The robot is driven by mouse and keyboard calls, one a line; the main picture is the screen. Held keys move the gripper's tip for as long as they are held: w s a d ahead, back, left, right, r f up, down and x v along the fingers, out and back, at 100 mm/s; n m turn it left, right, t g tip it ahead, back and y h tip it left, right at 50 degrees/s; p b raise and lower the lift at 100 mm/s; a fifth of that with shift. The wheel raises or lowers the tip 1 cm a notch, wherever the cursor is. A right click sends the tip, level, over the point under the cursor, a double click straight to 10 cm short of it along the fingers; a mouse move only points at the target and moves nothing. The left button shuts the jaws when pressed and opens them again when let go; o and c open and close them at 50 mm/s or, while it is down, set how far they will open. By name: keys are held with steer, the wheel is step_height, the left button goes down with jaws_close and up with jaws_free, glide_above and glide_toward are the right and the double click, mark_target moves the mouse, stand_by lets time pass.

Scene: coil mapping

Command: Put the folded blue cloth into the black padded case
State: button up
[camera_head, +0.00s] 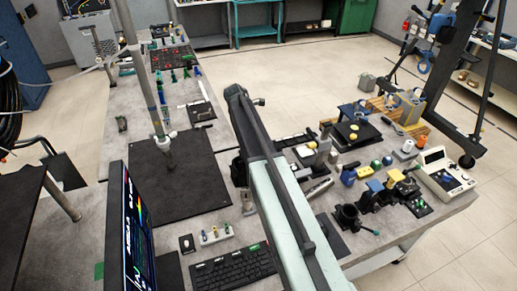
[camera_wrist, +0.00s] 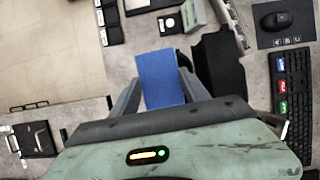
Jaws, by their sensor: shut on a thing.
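The folded blue cloth (camera_wrist: 163,79) shows as a flat blue rectangle in the wrist view. My gripper (camera_wrist: 160,73) is shut on it, with one grey finger at each side. A soft-edged black piece (camera_wrist: 219,64) lies just right of the gripper. It may be the black padded case, but I cannot tell for sure or see whether it is open. In the head view my arm crosses the middle of the bench and hides the cloth and my gripper.
A keyboard (camera_head: 236,267) and a mouse (camera_head: 186,243) lie on the near bench. A small rack (camera_head: 216,235) stands beside them. A large dark mat (camera_head: 165,180) is mostly clear. Several tools and a white meter (camera_head: 443,172) crowd the right side. A monitor (camera_head: 130,225) stands at the near left.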

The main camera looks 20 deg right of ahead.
step_height(320, 180, down, 5)
steer(key=b, duration=0.3)
steer(key=shift+d+b, duration=0.1)
steer(key=shift+b, duration=0.25)
step_height(320, 180, down, 5)
steer(key=b, duration=0.5)
steer(key=shift+r, duration=0.1)
steer(key=o, duration=1.3)
steer(key=shift+r, duration=0.1)
